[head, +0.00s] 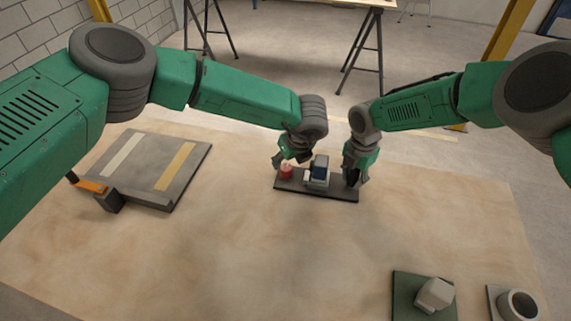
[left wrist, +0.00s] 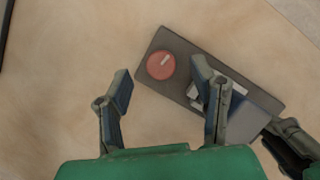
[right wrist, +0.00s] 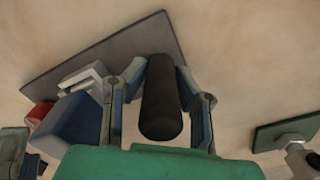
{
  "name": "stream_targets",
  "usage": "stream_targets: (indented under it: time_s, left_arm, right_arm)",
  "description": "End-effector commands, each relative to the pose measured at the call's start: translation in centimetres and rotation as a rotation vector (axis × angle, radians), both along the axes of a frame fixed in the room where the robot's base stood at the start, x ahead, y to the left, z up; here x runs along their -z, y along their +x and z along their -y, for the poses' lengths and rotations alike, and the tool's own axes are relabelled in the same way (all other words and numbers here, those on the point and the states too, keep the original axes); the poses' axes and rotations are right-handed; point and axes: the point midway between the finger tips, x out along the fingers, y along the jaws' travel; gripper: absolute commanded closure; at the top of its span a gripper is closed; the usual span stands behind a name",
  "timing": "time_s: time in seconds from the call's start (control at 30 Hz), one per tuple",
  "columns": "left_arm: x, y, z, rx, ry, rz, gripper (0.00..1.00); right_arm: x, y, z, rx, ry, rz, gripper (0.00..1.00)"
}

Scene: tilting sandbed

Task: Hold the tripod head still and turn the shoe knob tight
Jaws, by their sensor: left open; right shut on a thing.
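The tripod head is a dark base plate (head: 340,194) with a blue and pale block (head: 319,170) at its middle. A round red knob (head: 287,171) with a white mark sits at its left end; it also shows in the left wrist view (left wrist: 161,66). My left gripper (left wrist: 162,84) is open, its fingers spread above the knob and apart from it in that view. My right gripper (right wrist: 160,78) is shut on a black cylindrical handle (right wrist: 161,105) at the plate's right end. The handle is mostly hidden in the head view.
A grey slab (head: 150,165) with a pale and a yellow strip lies at the left, with an orange-handled piece (head: 92,187) beside it. A green plate with a pale block (head: 434,295) and a round cup-like part (head: 517,304) stand front right. The front middle of the sandy bed is clear.

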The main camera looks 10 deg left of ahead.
Motion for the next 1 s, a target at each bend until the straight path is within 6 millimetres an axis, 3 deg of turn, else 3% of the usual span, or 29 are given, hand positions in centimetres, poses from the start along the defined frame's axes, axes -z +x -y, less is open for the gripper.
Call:
stream_targets:
  time_s: [0.13,0.33,0.8,1.0]
  left_arm:
    - [-3.0,-0.9,0.8,0.002,-0.001,0.002,0.49]
    - [-5.3,-1.7,1.4,0.0,0.0,-0.001,0.49]
    - [-5.8,-1.7,1.6,0.008,-0.001,0.004,0.49]
    - [-5.8,0.2,2.6,0.17,-0.012,0.11,0.49]
  right_arm:
    - [0.0,0.0,0.0,-0.001,0.0,0.0,1.0]
    - [0.0,0.0,0.0,-0.001,0.0,0.0,1.0]
    - [0.0,0.0,0.0,0.0,0.0,0.0,1.0]
    - [0.0,0.0,0.0,0.0,0.0,0.0,1.0]
